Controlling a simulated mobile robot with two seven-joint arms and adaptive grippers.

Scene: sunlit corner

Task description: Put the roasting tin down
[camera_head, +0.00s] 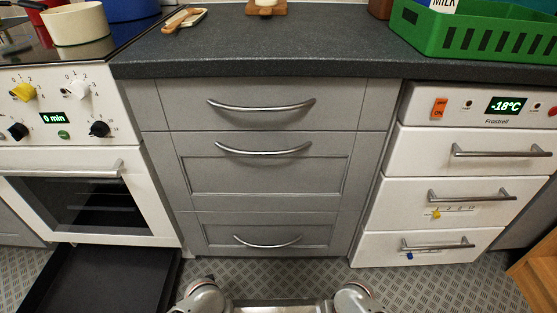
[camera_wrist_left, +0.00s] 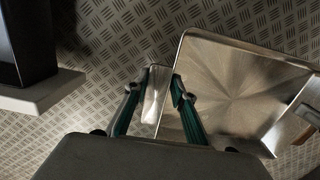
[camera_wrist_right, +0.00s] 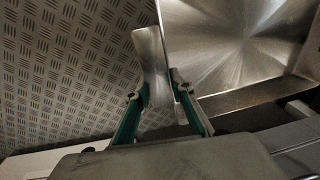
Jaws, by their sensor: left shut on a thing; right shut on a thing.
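The roasting tin is a shiny metal tray. Only a strip of the tin (camera_head: 280,309) shows at the bottom edge of the head view, between my two arms. In the left wrist view the tin (camera_wrist_left: 240,85) lies to the right of my left gripper (camera_wrist_left: 156,90), which is shut on a flat metal handle at its side. In the right wrist view the tin (camera_wrist_right: 232,40) is at upper right, and my right gripper (camera_wrist_right: 160,88) is shut on the opposite handle. The tin is empty where visible. The floor shows beyond it; its height above the floor is unclear.
A dark worktop (camera_head: 300,45) runs above grey drawers (camera_head: 262,175), its middle clear. A wooden board, another wooden item and a green crate (camera_head: 480,35) stand on it. A pot (camera_head: 75,25) is on the hob. The black drawer (camera_head: 100,280) under the oven is open. A white freezer (camera_head: 445,205) is right.

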